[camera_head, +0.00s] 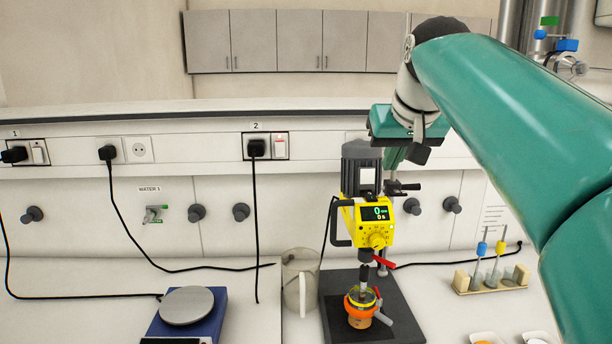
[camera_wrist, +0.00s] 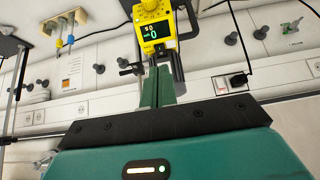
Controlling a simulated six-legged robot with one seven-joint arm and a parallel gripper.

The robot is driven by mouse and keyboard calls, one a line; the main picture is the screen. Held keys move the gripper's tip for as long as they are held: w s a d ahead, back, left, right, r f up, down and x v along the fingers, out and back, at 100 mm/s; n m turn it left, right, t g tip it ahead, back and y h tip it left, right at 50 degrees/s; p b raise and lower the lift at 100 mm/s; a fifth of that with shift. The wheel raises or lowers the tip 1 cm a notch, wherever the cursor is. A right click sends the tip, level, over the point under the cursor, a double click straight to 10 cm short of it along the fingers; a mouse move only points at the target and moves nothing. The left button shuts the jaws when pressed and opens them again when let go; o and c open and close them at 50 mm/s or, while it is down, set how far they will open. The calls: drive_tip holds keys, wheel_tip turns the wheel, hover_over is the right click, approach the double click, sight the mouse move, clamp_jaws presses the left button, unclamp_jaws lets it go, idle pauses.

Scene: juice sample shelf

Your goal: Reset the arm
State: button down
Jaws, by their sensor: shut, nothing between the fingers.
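My arm reaches in from the right in the head view. My gripper (camera_head: 394,158) hangs from its wrist, fingers down, behind and beside the top of the yellow stirring machine (camera_head: 373,225). In the wrist view, which looks upside down, the two green fingers of my gripper (camera_wrist: 159,72) lie together with nothing between them. The yellow machine (camera_wrist: 155,32) shows just beyond the fingertips. I cannot tell whether they touch it.
An orange-rimmed cup (camera_head: 360,314) sits under the machine on a black base (camera_head: 401,318). A clear jug (camera_head: 298,280), a blue scale (camera_head: 180,325) and a tube rack (camera_head: 492,285) stand on the bench. Black cables hang from wall sockets (camera_head: 265,147).

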drive_tip(key=s+a+f+g, duration=0.1)
drive_tip(key=s+f, duration=1)
drive_tip(key=f, duration=0.4)
drive_tip(key=s+a+f, duration=0.2)
drive_tip(key=s+f, duration=0.9)
drive_tip(key=f, duration=0.3)
drive_tip(key=shift+s+f+g, duration=0.15)
drive_tip(key=shift+f+g, duration=0.25)
drive_tip(key=c, duration=2.2)
unclamp_jaws()
drive_tip(key=shift+a, duration=0.1)
